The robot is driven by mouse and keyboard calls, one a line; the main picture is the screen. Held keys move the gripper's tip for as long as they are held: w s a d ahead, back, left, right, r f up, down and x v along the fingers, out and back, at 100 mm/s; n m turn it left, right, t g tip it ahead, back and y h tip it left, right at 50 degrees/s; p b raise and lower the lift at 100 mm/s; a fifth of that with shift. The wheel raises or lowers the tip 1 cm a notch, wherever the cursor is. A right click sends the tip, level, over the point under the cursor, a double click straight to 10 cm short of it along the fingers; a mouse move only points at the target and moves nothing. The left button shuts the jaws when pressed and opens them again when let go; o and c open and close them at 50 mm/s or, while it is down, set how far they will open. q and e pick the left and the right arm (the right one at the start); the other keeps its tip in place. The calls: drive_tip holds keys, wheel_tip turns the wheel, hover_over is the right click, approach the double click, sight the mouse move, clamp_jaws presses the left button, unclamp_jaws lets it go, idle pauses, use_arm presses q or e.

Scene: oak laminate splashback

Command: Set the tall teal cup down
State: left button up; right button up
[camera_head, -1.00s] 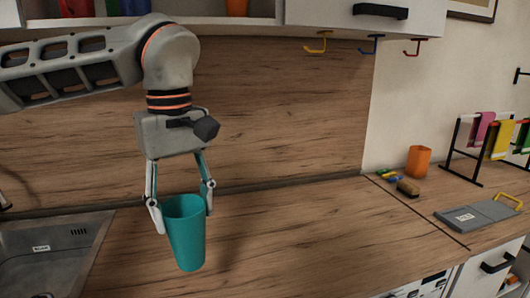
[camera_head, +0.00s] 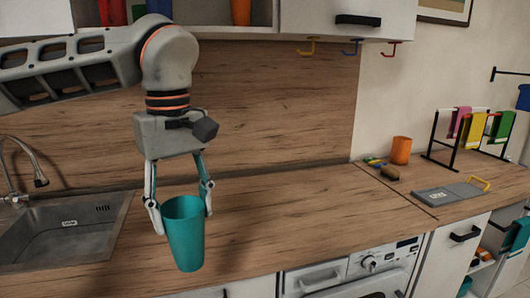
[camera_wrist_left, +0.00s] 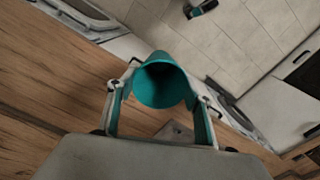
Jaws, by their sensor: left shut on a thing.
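The tall teal cup (camera_head: 185,236) is upright and empty-looking in the head view, in front of the wooden counter (camera_head: 300,215). My left gripper (camera_head: 181,210) is shut on it, one finger on each side near the rim. In the left wrist view the cup (camera_wrist_left: 161,82) sits between the fingers of the gripper (camera_wrist_left: 158,95), with floor tiles and cabinet fronts behind it. The cup appears held in the air near the counter's front edge; its exact height is hard to tell. My right gripper is not in view.
A sink (camera_head: 68,232) is at the left. An orange cup (camera_head: 401,150), a sponge (camera_head: 390,173), a grey board (camera_head: 447,194) and a towel rack (camera_head: 468,135) stand at the right. The middle counter is bare. A white appliance (camera_head: 355,270) is below it.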

use_arm(q)
drive_tip(key=shift+s+a+f+m, duration=0.1)
drive_tip(key=shift+a+f, duration=0.1)
drive_tip(key=shift+f, duration=0.2)
drive_tip(key=shift+w+a+f+m, duration=0.1)
drive_tip(key=shift+a+f, duration=0.15)
drive_tip(key=shift+f, duration=0.2)
drive_tip(key=shift+s+a+f+m, duration=0.1)
drive_tip(key=shift+a+f, duration=0.1)
drive_tip(key=shift+f, duration=0.2)
drive_tip(key=s+a+f+m, duration=0.1)
drive_tip(key=a+f+m, duration=0.2)
drive_tip(key=f, duration=0.8)
drive_tip(key=s+a+f+m, duration=0.1)
drive_tip(key=a+f+m, duration=0.3)
drive_tip(key=f, duration=0.7)
drive_tip(key=shift+a+f, duration=0.15)
drive_tip(key=shift+a, duration=0.95)
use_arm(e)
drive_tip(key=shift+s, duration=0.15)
